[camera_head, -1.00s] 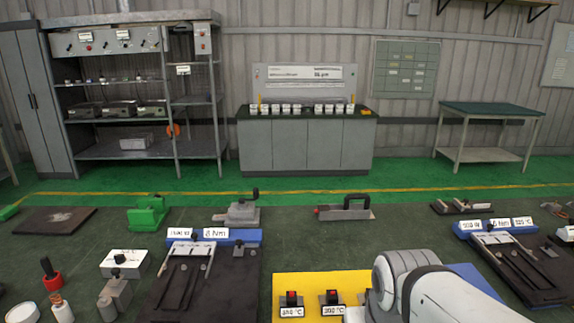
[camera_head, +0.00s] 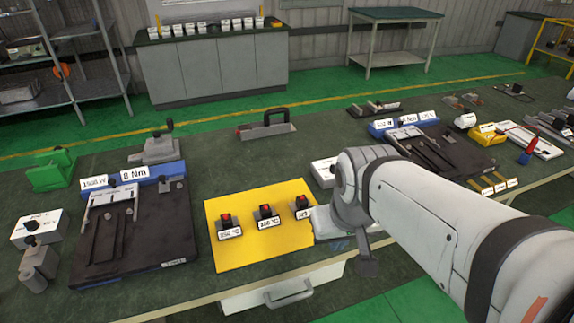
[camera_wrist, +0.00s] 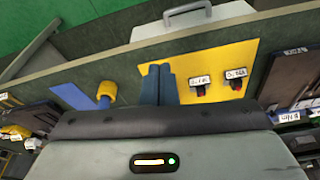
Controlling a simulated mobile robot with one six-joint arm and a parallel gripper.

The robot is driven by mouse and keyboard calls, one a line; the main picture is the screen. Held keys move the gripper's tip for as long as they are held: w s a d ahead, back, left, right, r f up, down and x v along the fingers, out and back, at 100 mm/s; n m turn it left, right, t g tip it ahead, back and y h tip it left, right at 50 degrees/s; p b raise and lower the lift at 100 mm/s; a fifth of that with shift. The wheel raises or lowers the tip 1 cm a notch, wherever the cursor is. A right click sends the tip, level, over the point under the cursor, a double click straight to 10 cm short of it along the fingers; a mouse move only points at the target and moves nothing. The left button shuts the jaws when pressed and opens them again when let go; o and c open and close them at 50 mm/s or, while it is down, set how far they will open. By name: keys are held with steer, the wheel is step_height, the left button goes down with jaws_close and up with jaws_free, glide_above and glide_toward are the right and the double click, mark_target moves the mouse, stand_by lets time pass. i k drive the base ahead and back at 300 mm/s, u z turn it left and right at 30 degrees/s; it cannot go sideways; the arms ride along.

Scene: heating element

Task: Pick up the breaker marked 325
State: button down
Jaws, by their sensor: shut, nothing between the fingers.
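Several small black breakers with red switches and white labels stand on a yellow mat (camera_head: 228,261). In the head view, the left breaker (camera_head: 228,226) appears to read 350 °C and the middle breaker (camera_head: 266,212) 300 °C. The right breaker (camera_head: 302,204) has its label partly covered by my arm, so I cannot read it in full. In the wrist view, my gripper (camera_wrist: 158,84) shows blue fingers, shut and empty, in front of the yellow mat's edge. Two breakers, one here (camera_wrist: 200,87) and another here (camera_wrist: 236,80), stand to its right.
A dark plate fixture (camera_head: 122,245) lies left of the mat, and another (camera_head: 440,150) stands beyond my arm. A yellow knob (camera_wrist: 107,90) and a blue mat (camera_wrist: 72,96) are left of my fingers. A drawer handle (camera_head: 290,294) sits below the table edge.

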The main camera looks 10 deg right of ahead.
mark_target(301, 210)
steer(key=u, duration=0.3)
steer(key=k, duration=1)
steer(key=z, duration=0.45)
steer(key=i, duration=1.5)
steer(key=z, duration=0.05)
